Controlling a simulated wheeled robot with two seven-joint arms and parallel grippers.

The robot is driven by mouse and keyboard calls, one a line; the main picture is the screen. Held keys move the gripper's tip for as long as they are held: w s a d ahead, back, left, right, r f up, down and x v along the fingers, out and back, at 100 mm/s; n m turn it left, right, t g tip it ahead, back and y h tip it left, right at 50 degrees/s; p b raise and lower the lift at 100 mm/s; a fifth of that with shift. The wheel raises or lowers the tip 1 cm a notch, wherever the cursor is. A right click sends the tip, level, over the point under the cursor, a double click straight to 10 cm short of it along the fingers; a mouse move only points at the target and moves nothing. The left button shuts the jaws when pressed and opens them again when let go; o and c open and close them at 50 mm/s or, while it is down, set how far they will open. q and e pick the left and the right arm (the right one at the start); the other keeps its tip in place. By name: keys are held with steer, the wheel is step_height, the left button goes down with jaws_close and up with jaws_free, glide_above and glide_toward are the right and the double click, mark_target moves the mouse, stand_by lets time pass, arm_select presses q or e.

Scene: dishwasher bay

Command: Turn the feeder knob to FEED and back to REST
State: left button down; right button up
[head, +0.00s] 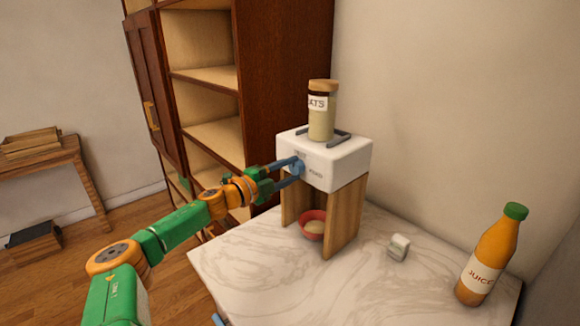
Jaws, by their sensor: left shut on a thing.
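The white feeder box (345,165) stands on wooden side panels on the marble-topped table. Its blue knob (297,166) is on the front face, with small labels around it that are too small to read surely. My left gripper (296,172) is shut on the knob, its blue fingers on either side and partly covering it. The knob's exact angle is hard to tell. A red bowl (312,229) with pale contents sits under the feeder between the panels. A blue sliver at the bottom edge looks like a fingertip of my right gripper (217,320); its jaws are cut off.
A labelled jar (321,112) with a wooden lid stands on the feeder between dark rails. A small white-grey object (398,247) and an orange juice bottle (489,258) stand on the table (270,280) to the right. A wooden cabinet (285,80) rises behind. The table's front is clear.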

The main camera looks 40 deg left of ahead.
arm_select(q)
steer(key=shift+n, duration=0.6)
steer(key=shift+c, duration=1.8)
jaws_free()
steer(key=shift+a, duration=0.1)
steer(key=shift+s, duration=0.1)
